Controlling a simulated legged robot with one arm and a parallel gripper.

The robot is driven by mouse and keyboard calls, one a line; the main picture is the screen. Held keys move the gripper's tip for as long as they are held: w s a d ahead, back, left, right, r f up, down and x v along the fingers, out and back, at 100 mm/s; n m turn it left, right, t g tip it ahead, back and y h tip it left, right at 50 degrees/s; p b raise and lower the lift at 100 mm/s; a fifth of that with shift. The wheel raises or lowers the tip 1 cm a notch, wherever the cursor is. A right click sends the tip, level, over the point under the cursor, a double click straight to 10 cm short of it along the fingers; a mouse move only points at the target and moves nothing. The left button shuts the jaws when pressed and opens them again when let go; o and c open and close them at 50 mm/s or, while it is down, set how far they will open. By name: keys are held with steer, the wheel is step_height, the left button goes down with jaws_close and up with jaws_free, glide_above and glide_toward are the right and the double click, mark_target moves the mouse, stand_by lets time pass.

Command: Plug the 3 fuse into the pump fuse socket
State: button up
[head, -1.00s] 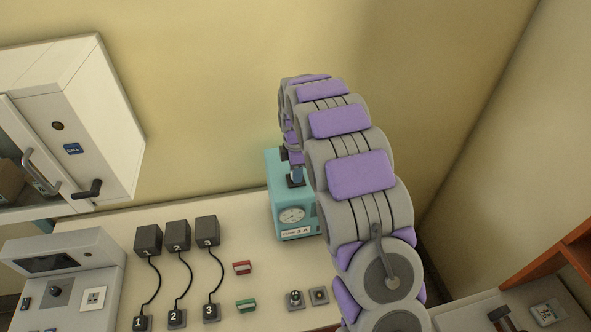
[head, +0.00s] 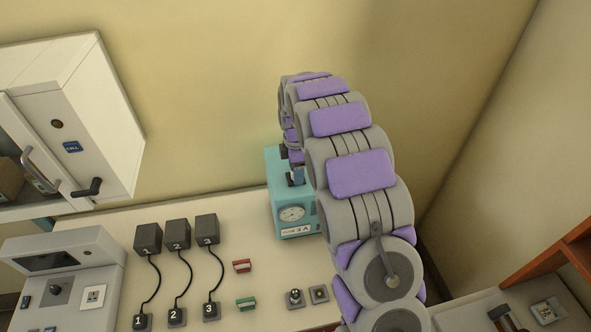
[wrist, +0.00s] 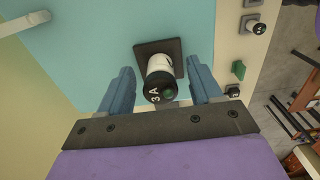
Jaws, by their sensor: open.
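The pump is a teal box (head: 291,222) with a round gauge and a label reading "3 A". It stands on the counter against the wall. In the wrist view, a white fuse (wrist: 159,67) with a black cap marked "3A" and a green dot stands over the dark square socket (wrist: 172,46) on the teal top. Its lower end seems to be in the socket, but its depth is unclear. My gripper (wrist: 160,75) is open, with one blue finger on each side of the fuse and visible gaps. In the head view my arm hides part of the pump.
Black blocks (head: 177,234) numbered 1, 2 and 3 are cabled to small numbered plugs on the counter. Red (head: 242,266) and green (head: 246,303) blocks and two small square fixtures (head: 294,298) lie before the pump. A white cabinet (head: 95,125) stands left.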

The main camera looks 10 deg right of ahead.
step_height(320, 180, up, 17)
steer(key=shift+f+b, duration=0.15)
steer(key=shift+b, duration=0.2)
stand_by(0.4)
steer(key=s+f+m+b, duration=0.4)
steer(key=s+f+m, duration=0.1)
steer(key=s, duration=1)
steer(key=s+f+m+g+b, duration=0.1)
steer(key=s+f+m+b, duration=0.3)
steer(key=s, duration=1.1)
steer(key=s+f+m+b, duration=0.5)
steer(key=s+f+m, duration=0.3)
steer(key=s, duration=0.7)
steer(key=shift+m+g, duration=0.4)
steer(key=shift+m, duration=0.1)
steer(key=shift+a, duration=0.1)
